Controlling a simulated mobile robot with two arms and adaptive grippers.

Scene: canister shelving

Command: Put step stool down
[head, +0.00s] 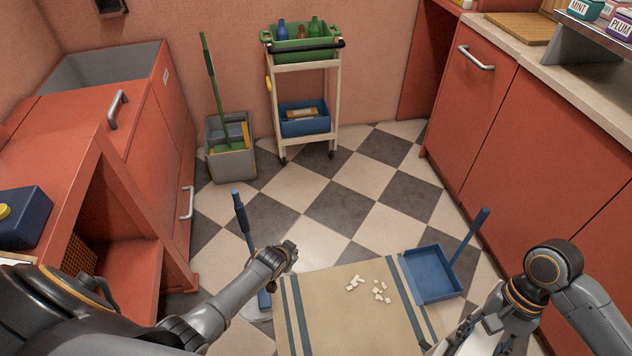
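No complete step stool can be made out. A pale, flat-edged piece (464,338) shows at the bottom edge beside my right forearm; it may be part of the stool, but most of it is cut off.
A beige mat (335,315) bears several pale crumbs (379,291). A blue dustpan (432,274) lies at its right. A blue-handled tool (241,213) stands beside my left arm. A grey bucket (231,163) and trolley (307,94) stand at the back. Checkered floor between is clear.

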